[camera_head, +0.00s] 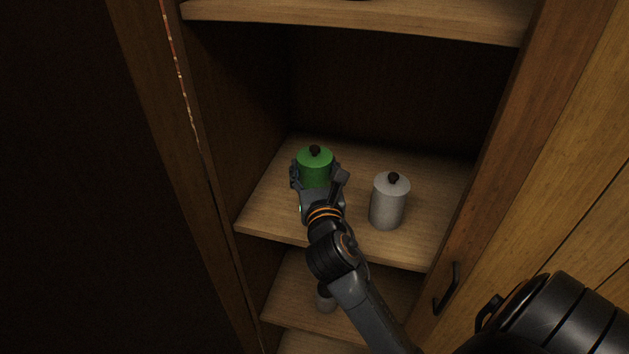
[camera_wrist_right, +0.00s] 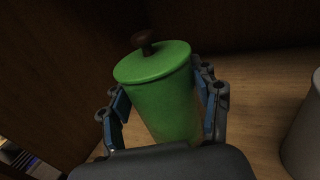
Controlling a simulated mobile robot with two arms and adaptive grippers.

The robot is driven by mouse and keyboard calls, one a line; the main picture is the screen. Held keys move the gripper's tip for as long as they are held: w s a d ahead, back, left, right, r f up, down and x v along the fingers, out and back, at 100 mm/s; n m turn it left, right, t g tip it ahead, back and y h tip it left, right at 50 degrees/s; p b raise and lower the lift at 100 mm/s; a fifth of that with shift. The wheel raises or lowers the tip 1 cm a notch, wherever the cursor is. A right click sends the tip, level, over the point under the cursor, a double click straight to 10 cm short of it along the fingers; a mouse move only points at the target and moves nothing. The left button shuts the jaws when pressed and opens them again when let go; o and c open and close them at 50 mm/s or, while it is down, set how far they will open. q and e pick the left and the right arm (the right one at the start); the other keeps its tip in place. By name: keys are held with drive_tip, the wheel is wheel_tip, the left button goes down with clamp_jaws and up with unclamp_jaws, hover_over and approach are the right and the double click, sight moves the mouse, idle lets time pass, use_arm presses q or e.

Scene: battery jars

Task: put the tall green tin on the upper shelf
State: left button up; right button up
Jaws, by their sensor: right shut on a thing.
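The tall green tin (camera_head: 315,163) has a green lid with a dark knob. It is at the middle shelf (camera_head: 270,205) of the cabinet, toward the left. I cannot tell if its base touches the board. My right gripper (camera_head: 318,178) is shut on the tin, with one finger on each side of its body. In the right wrist view the tin (camera_wrist_right: 162,92) sits between the blue finger pads, leaning slightly in the picture. The upper shelf (camera_head: 360,17) crosses the top of the head view; only its front edge shows clearly. My left gripper is not in view.
A grey-white tin (camera_head: 388,203) with a dark knob stands to the right of the green one; part of it shows in the right wrist view (camera_wrist_right: 303,135). A small pale tin (camera_head: 326,298) stands on a lower shelf (camera_head: 290,300). An open door with a black handle (camera_head: 446,289) is at right.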

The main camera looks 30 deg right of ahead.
sight(314, 181)
drive_tip(key=shift+f, duration=1.6)
drive_tip(key=shift+f, duration=0.15)
drive_tip(key=o, duration=1.2)
drive_tip(key=b+v, duration=0.3)
drive_tip(key=v, duration=0.8)
drive_tip(key=shift+s+a, duration=0.25)
drive_tip(key=shift+s, duration=0.2)
